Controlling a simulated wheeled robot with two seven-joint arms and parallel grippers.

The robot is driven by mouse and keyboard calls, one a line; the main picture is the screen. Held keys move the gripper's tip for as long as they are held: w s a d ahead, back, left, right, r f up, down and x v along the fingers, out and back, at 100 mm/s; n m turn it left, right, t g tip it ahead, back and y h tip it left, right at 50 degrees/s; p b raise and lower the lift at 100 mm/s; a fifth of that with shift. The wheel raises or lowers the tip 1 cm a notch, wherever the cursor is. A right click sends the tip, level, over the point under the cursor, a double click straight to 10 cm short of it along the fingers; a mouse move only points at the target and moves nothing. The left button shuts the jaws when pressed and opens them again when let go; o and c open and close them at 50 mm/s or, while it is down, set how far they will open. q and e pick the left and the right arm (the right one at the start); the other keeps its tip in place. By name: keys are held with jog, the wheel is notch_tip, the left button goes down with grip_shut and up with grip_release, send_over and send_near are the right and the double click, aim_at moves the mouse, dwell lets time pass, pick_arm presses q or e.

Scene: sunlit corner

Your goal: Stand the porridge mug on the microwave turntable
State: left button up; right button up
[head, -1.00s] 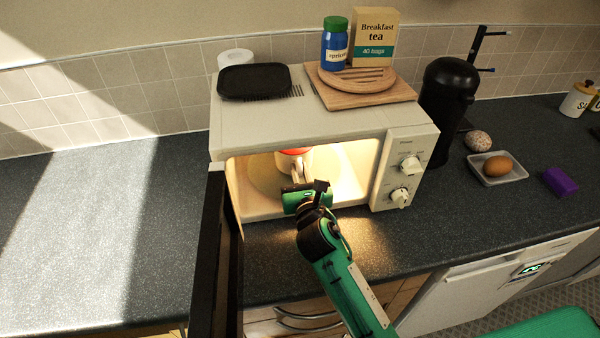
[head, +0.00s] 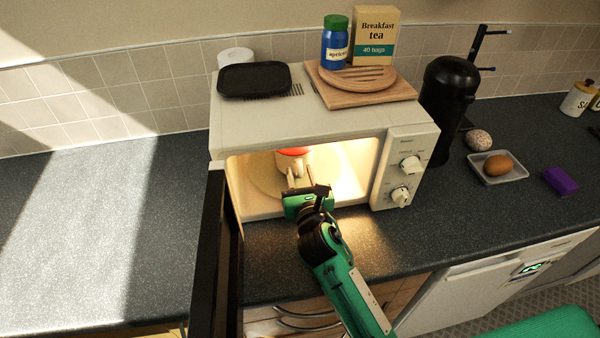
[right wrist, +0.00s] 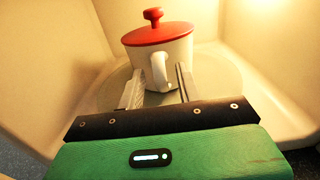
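The porridge mug (head: 290,164) is cream-white with a red lid and stands upright on the round turntable (head: 259,179) inside the lit microwave (head: 230,135). In the right wrist view the mug (right wrist: 178,53) has its handle facing me, and the turntable (right wrist: 216,82) shows under and around it. My right gripper (head: 301,179) reaches in through the open front. Its fingers (right wrist: 159,76) are spread on either side of the handle, with a gap on both sides. The mug's far side is hidden. My left gripper is not in view.
The open microwave door (head: 212,260) juts forward at the left of the opening. A black tray (head: 254,80), a wooden board (head: 405,92), a blue jar (head: 335,48) and a tea box (head: 376,35) are on top. The counter at left (head: 90,230) is clear.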

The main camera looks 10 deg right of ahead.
jog(key=s+b, duration=0.1)
jog(key=s, duration=0.8)
jog(key=shift+s+f+b, duration=0.1)
jog(key=shift+s+b, duration=0.2)
jog(key=shift+s, duration=0.75)
